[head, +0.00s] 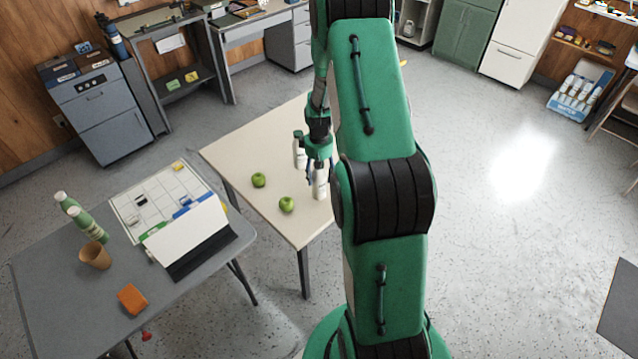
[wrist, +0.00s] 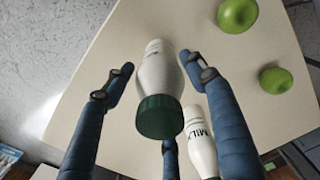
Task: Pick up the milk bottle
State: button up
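Two white bottles stand close together on the cream table. In the wrist view, one bottle (wrist: 155,72) has a dark green end facing me and partly visible lettering. It lies between the spread fingers of my gripper (wrist: 157,64), with gaps visible at the sides. The other, reading MILK (wrist: 201,140), is outside the fingers, at the lower right. In the head view, my gripper (head: 317,160) is over the table, with one white bottle (head: 320,184) below it and another white one (head: 299,152) just left, partly hidden. The gripper looks open, and no grasp shows.
Two green apples (head: 258,180) (head: 286,204) lie on the cream table (head: 255,140), left of the bottles. A grey table (head: 60,290) at left holds two green bottles (head: 88,224), a brown cup (head: 95,255), an orange block (head: 132,298) and a whiteboard (head: 165,200).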

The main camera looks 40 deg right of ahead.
jog(key=c, duration=1)
jog(key=shift+r, duration=0.15)
jog(key=shift+r, duration=0.6)
jog(key=s+a+r, duration=0.1)
jog(key=s+a, duration=0.2)
jog(key=s, duration=0.1)
jog(key=s+a+r+p, duration=0.1)
jog(key=s+a, duration=0.2)
jog(key=s, duration=0.1)
jog(key=s+a+r, duration=0.1)
jog(key=s+a, duration=0.2)
jog(key=s, duration=0.2)
jog(key=shift+s+r+p, duration=0.1)
jog(key=shift+r+p, duration=0.15)
jog(key=shift+p, duration=0.15)
